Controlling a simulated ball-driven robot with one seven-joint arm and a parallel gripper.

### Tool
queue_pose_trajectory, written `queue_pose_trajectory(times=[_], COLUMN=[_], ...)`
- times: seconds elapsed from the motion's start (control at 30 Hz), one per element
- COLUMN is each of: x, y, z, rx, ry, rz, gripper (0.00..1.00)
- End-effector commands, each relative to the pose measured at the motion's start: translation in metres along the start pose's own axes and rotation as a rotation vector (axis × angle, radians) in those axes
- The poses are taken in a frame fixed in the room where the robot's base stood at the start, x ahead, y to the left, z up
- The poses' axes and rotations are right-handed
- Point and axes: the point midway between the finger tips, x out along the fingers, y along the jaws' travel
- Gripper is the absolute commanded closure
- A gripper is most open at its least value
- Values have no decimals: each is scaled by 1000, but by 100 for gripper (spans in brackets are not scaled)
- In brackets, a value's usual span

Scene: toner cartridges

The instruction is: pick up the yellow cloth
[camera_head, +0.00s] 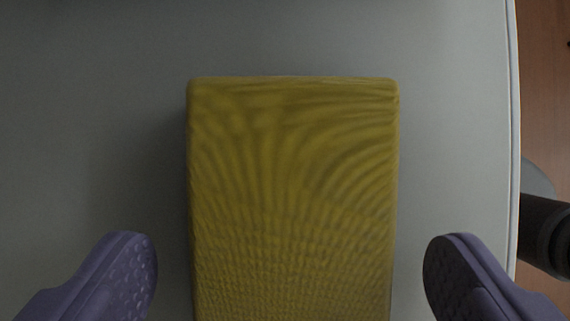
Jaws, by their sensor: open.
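The yellow cloth (293,190) looks like a thick rectangular block with rounded corners and a fine wavy texture. It lies on a grey surface (90,130), in the middle of the view, and its near end runs out of the bottom of the picture. My gripper (290,268) is open, with one purple finger to the left of the cloth and the other to the right. A gap shows between each finger and the cloth's side. How high the fingertips are above the surface is hard to tell.
The surface has a pale rim (514,130) along the right. Beyond it is a brown wooden floor (547,90) and a dark cylindrical part (548,232). The surface to the left of and behind the cloth is clear.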

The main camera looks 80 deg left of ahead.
Motion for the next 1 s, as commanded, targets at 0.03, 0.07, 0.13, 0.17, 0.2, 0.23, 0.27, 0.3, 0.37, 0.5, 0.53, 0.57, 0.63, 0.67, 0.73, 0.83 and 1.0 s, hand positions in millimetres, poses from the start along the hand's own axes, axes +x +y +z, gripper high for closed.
queue_pose_trajectory(times=[0.03, 0.07, 0.13, 0.17, 0.2, 0.23, 0.27, 0.3, 0.37, 0.5, 0.53, 0.57, 0.63, 0.67, 0.73, 0.83, 1.0], x=[10, 12, 13, 12, 12, 11, 11, 11, 11, 11, 11, 11, 11, 11, 11, 11, 3], y=[0, 0, 0, 0, 0, 0, 0, 0, 0, 0, 0, 0, 0, 0, 0, 0, 0], z=[1, 1, 0, 0, 0, 0, 0, 0, 0, 0, 0, 0, 0, 0, 0, 0, -3], rx=[1, 1, 1, 1, 1, 1, 1, 0, 0, 0, 0, 0, 0, 0, 0, 0, 0], ry=[0, 0, 0, 0, 0, 0, 0, 0, 0, 0, 0, 0, 0, 0, 0, 0, 0], rz=[0, -1, -1, -2, -2, -2, -2, -2, -2, -2, -2, -2, -2, -2, -2, -2, -2], gripper=[1, 1, 1, 1, 1, 1, 1, 6, 19, 52, 56, 57, 57, 57, 57, 57, 57])
